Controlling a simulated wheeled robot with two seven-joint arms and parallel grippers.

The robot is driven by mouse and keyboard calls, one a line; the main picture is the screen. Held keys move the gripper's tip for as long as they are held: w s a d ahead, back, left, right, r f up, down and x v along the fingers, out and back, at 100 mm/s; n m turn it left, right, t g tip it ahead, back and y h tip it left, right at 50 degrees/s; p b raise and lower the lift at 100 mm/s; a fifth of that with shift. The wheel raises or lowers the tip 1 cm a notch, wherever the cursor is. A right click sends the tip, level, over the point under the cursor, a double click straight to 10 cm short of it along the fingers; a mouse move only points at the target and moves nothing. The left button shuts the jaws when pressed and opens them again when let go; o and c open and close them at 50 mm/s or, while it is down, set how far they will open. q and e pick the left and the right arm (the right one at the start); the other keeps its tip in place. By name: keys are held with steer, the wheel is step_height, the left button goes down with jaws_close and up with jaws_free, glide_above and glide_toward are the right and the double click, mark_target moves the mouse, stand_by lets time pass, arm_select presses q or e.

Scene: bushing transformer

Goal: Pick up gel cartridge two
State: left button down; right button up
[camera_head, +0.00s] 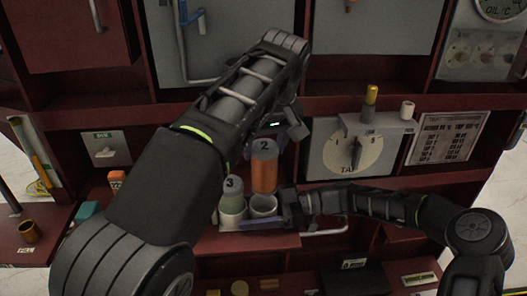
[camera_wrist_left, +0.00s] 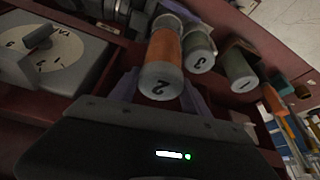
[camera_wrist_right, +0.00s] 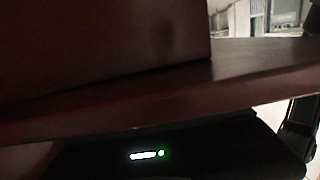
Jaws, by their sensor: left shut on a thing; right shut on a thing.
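Gel cartridge two (camera_head: 264,172) is an orange tube with a grey cap marked 2. It stands upright over a white cup (camera_head: 263,206) on a small tray; I cannot tell whether its lower end is still inside the cup. My left gripper (camera_wrist_left: 160,88) is shut on its cap end, with purple fingers on both sides of cartridge two (camera_wrist_left: 166,52). Cartridge three (camera_head: 233,189), greenish, stands just to its left.
Cartridge one (camera_wrist_left: 240,70) stands beyond cartridge three (camera_wrist_left: 199,50). A grey TAP dial box (camera_head: 352,150) is close on the right. A dark red panel (camera_wrist_right: 100,50) fills much of the right wrist view. A brown cup (camera_head: 30,231) is at far left.

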steer(key=shift+f, duration=0.1)
stand_by(0.4)
steer(key=o, duration=1)
steer(key=shift+o, duration=0.2)
steer(key=d+r, duration=0.1)
steer(key=d, duration=1.1)
steer(key=shift+r, duration=0.15)
